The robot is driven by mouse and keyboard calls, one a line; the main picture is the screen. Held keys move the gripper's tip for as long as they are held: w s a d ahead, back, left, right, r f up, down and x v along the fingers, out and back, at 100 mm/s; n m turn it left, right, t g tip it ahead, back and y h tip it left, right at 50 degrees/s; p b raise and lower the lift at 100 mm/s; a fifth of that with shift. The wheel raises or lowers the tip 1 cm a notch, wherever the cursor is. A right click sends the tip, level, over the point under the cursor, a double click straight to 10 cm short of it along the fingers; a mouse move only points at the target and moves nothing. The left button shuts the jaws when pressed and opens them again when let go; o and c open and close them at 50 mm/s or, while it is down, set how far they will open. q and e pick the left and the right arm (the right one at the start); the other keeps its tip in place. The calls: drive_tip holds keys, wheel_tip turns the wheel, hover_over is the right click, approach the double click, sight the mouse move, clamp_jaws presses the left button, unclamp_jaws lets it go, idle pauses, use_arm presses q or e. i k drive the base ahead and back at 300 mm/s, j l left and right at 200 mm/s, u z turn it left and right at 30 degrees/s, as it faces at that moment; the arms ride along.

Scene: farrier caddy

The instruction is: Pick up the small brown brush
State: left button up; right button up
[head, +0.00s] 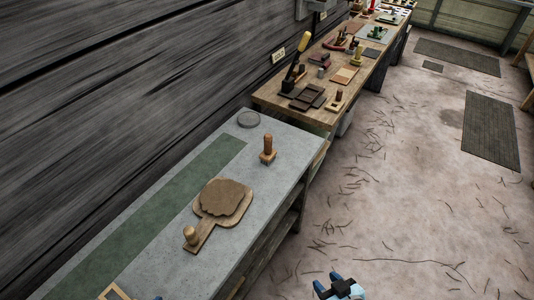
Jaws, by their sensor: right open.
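A small brown brush-like piece (268,149) stands upright on the grey bench top (285,190), near its right edge. It has a wooden handle on a reddish-brown base. My right gripper (340,288) is at the bottom edge of the head view, over the floor to the right of the bench. It is open, empty and well apart from the brush.
A paddle-shaped wooden board (203,234) with a brown flat piece (224,196) lies on the bench, beside a green strip (150,215). A round grey disc (248,118) lies at the back. A wooden bench (300,114) with several tools stands beyond. The floor at right is open.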

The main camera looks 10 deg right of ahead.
sight(268, 156)
drive_tip(key=i+l, duration=0.1)
drive_tip(key=l, duration=0.3)
drive_tip(key=i+l, duration=0.1)
drive_tip(key=l, duration=0.35)
drive_tip(key=i+l, duration=0.1)
drive_tip(key=l, duration=0.3)
drive_tip(key=l+u, duration=0.4)
drive_tip(key=i+l+u, duration=0.1)
drive_tip(key=l+u, duration=0.2)
drive_tip(key=u, duration=0.9)
